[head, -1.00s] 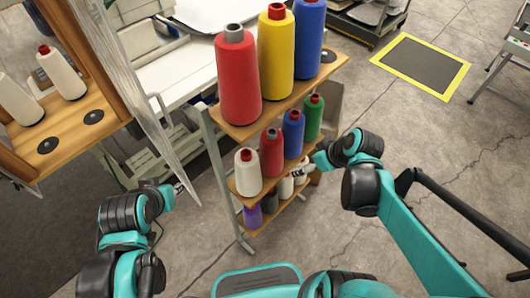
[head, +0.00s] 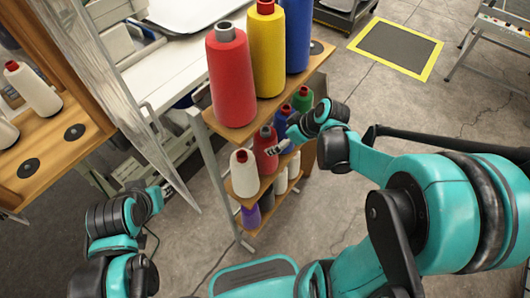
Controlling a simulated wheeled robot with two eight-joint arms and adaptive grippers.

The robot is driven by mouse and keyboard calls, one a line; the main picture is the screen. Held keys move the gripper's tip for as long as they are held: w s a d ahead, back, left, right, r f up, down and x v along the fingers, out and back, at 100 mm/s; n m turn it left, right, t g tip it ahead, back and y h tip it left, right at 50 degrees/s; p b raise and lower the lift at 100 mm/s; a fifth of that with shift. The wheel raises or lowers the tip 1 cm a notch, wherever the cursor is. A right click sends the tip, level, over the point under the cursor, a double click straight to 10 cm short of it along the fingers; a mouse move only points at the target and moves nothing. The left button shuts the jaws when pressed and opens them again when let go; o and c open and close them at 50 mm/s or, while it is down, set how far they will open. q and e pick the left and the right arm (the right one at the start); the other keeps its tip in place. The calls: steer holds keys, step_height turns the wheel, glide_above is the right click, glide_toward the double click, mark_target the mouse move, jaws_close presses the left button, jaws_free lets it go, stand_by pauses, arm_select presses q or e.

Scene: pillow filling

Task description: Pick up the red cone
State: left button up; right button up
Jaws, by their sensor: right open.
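A small red cone of thread (head: 264,155) stands upright on the middle shelf, between a white cone (head: 243,175) and a blue cone (head: 282,122). A larger red cone (head: 231,82) stands on the top shelf. My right gripper (head: 276,149) is open, with its fingers at the right side of the small red cone and partly in front of it; I cannot tell whether they touch it. My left gripper (head: 174,188) is at the left, apart from the rack, and its fingers are too small to read.
The top shelf (head: 318,50) also holds large yellow (head: 267,50) and blue (head: 297,35) cones. A green cone (head: 302,98) is on the middle shelf. Lower cones include a purple one (head: 251,215). A clear panel (head: 130,95) hangs left of the rack.

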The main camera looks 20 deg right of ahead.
mark_target(265, 135)
steer(key=shift+w+a, duration=0.8)
steer(key=shift+w, duration=0.15)
steer(key=w+a+f+b, duration=0.2)
steer(key=shift+w+f, duration=0.3)
steer(key=shift+w, duration=0.1)
steer(key=shift+r, duration=0.1)
steer(key=shift+c, duration=1.2)
steer(key=c, duration=1.7)
steer(key=shift+r, duration=0.15)
